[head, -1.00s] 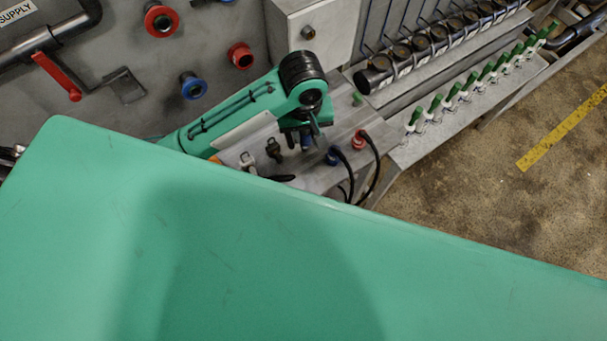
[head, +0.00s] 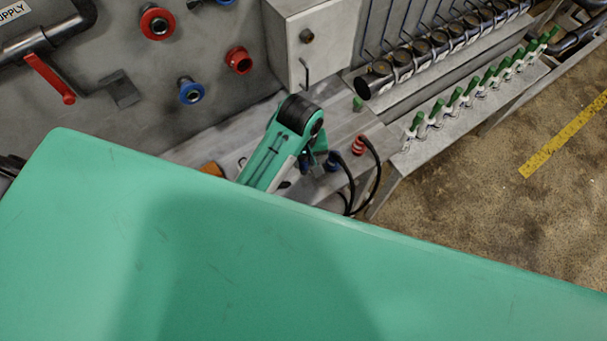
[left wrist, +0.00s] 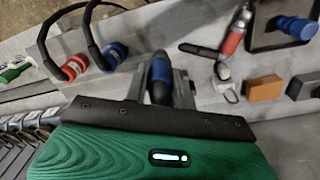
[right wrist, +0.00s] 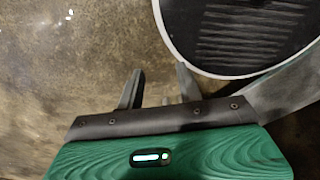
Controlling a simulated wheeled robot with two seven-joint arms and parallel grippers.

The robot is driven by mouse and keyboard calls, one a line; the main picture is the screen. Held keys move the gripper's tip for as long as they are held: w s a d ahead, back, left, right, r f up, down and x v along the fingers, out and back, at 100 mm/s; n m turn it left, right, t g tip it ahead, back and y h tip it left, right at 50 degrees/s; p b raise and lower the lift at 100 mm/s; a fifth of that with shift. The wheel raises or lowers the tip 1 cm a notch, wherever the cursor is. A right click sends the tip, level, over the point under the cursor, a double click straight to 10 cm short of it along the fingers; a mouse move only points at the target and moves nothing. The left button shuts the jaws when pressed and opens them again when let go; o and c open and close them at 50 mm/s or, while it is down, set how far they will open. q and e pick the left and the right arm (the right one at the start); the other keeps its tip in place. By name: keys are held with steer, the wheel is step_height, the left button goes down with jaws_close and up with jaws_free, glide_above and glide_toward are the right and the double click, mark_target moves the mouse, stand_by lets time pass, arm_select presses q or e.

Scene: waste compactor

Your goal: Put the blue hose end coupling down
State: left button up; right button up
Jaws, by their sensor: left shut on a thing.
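My left gripper (left wrist: 160,86) is shut on a blue coupling (left wrist: 160,70), gripped between its two fingers with a dark body toward the palm. It is over the grey metal ledge (left wrist: 205,68); I cannot tell whether the coupling touches it. In the head view my left gripper (head: 318,158) is partly covered by my own wrist, and the held coupling is mostly hidden. My right gripper (right wrist: 158,86) is open and empty above the brown floor, out of the head view.
Beside the held coupling stand another blue coupling (left wrist: 113,52) and a red coupling (left wrist: 72,66) with black hoses. A red-handled tool (left wrist: 234,38), a metal clip (left wrist: 224,80), an orange block (left wrist: 264,88) and a dark block (left wrist: 304,86) lie on the other side. Green-handled valves (head: 452,100) line the right.

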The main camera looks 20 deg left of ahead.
mark_target(303, 168)
arm_select(q)
step_height(303, 168, down, 5)
steer(key=shift+a+r+p, duration=0.15)
steer(key=shift+p, duration=0.4)
step_height(303, 168, down, 4)
steer(key=shift+f+p, duration=0.15)
steer(key=shift+p, duration=0.35)
steer(key=shift+f, duration=0.1)
steer(key=o, duration=1)
